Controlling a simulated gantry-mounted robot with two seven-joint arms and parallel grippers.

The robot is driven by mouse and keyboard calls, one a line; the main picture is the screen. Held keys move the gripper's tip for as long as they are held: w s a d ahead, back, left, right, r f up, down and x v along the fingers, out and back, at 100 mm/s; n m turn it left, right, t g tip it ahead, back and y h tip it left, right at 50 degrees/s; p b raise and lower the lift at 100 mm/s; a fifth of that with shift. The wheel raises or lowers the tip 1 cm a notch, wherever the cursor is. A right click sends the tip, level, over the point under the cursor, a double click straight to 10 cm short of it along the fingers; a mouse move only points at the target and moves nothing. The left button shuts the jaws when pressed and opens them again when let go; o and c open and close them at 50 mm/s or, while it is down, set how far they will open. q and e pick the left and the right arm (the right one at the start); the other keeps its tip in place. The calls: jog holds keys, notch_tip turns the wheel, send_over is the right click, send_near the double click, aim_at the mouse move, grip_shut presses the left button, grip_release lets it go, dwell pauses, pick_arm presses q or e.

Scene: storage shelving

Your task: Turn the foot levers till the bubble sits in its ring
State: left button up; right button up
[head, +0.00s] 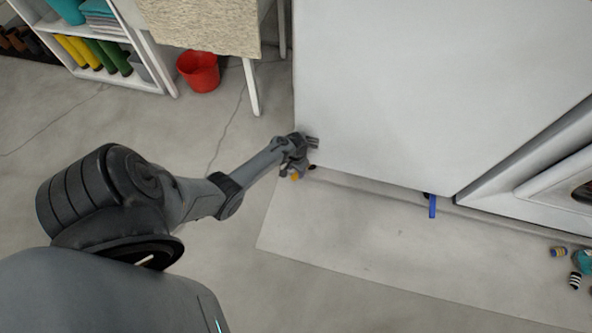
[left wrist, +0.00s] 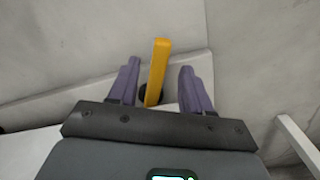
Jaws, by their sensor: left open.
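An orange-yellow foot lever (head: 295,176) sticks out at the lower left corner of a large white cabinet (head: 420,90). My left gripper (head: 309,142) is at that corner, close to the lever. In the left wrist view the yellow lever (left wrist: 158,68) stands between the two spread purple fingers of my left gripper (left wrist: 159,66), with gaps on both sides. A blue foot lever (head: 432,206) sticks out under the cabinet's front edge, further right. No bubble or ring shows in either view. My right gripper is not in view.
A pale mat (head: 360,235) lies on the floor before the cabinet. A red bucket (head: 198,72) stands by a cloth-covered table (head: 205,22), beside a white shelf (head: 150,62). Small striped items (head: 575,280) lie at the far right. The grey floor at lower middle is clear.

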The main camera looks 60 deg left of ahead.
pick_arm(q)
notch_tip(320, 180, up, 8)
jog(key=p, duration=0.4)
jog(key=shift+f+p, duration=0.2)
jog(key=shift+p, duration=0.1)
